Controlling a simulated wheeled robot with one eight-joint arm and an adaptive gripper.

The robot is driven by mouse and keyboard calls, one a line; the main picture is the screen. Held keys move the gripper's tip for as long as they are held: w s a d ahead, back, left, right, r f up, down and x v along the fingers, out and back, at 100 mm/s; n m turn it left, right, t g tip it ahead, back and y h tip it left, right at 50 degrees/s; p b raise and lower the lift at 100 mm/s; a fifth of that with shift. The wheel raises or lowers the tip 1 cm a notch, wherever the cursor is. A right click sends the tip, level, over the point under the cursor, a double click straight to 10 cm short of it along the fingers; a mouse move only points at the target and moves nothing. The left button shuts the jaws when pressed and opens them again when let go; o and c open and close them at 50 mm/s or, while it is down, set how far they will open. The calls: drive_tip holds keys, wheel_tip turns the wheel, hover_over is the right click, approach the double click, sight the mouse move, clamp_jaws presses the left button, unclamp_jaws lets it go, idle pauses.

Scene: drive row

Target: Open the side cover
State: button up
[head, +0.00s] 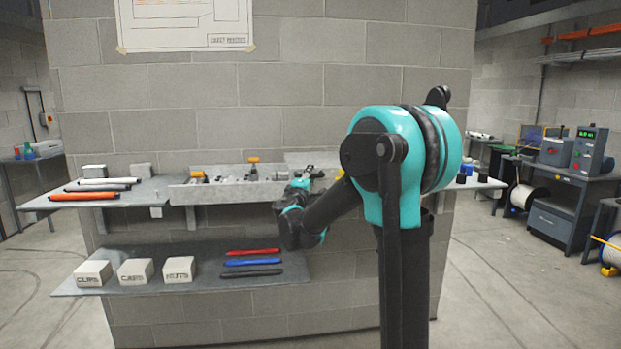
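My gripper (311,173) is small and dark in the head view, at the end of my teal and black arm, over the right part of the middle grey shelf tray (233,191). My own arm hides part of that tray and what lies behind it. I cannot tell whether the fingers are open or touch anything. I cannot make out a side cover for certain. Small metal parts and a yellow-topped piece (253,161) stand along the tray, left of my gripper. A yellow bit also shows just right of the gripper, partly hidden by my arm.
A left shelf (150,193) holds white, black and orange rods and grey blocks. A lower shelf (210,264) bears white boxes marked CLIPS, CAPS and NUTS (180,269), and red, blue and black rods. A block wall stands behind. Benches with equipment (590,152) are at right. Floor is open on both sides.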

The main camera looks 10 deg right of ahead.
clamp_jaws()
drive_tip(key=shift+r, duration=0.1)
idle(0.3)
